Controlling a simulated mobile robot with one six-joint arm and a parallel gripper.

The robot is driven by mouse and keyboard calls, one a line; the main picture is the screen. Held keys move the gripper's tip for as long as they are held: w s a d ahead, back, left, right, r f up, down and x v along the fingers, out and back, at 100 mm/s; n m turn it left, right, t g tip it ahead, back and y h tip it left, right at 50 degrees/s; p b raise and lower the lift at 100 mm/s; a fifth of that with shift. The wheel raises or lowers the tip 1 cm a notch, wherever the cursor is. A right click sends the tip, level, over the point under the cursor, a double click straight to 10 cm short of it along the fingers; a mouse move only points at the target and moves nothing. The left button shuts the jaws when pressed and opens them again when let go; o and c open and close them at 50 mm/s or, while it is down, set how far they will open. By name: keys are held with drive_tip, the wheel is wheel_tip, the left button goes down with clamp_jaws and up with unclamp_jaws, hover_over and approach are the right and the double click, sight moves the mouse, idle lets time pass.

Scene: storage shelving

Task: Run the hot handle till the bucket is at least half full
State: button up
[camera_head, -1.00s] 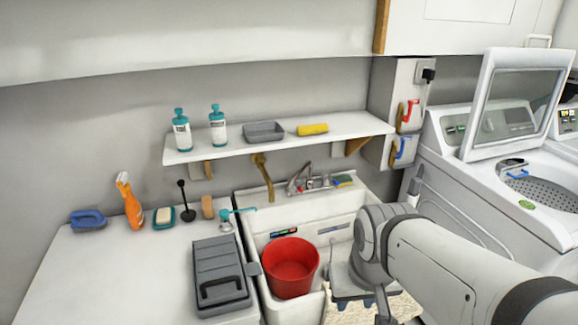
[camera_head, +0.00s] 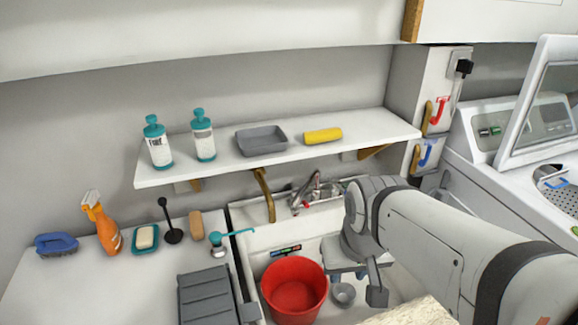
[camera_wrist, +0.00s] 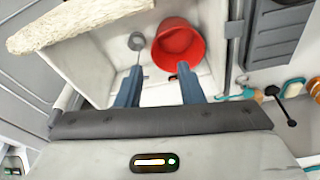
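The red bucket (camera_head: 294,290) stands upright in the white sink (camera_head: 240,222); no water shows in its visible inside. It also shows in the wrist view (camera_wrist: 178,45). A silver faucet (camera_head: 312,190) with a small red part (camera_head: 306,204) sits at the sink's back edge. On the wall box at right are a red handle (camera_head: 440,110) and a blue handle (camera_head: 427,152). My gripper (camera_head: 347,274) is over the sink, right of the bucket and in front of the faucet. In the wrist view its fingers (camera_wrist: 159,88) are apart with nothing between them.
A small grey round item (camera_head: 343,294) is beside the bucket. A cream fluffy cloth (camera_head: 410,312) lies at the sink's front right. The shelf (camera_head: 365,132) overhangs behind, with a brass-coloured curved piece (camera_head: 265,195) below it. A grey case (camera_head: 207,295) is left of the sink.

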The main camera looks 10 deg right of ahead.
drive_tip(key=w+d+f+t+b, duration=0.1)
drive_tip(key=w+f+t+b, duration=0.4)
drive_tip(key=w, duration=0.7)
drive_tip(key=w+d+f+t+b, duration=0.1)
drive_tip(key=w+f+t+b, duration=0.25)
drive_tip(key=w+f, duration=0.55)
drive_tip(key=t+y+b, duration=0.3)
drive_tip(key=t+b, duration=0.4)
approach(305, 202)
drive_tip(key=w, duration=0.5)
drive_tip(key=w+a, duration=0.1)
drive_tip(key=w, duration=0.4)
drive_tip(key=shift+a+f, duration=0.3)
clamp_jaws()
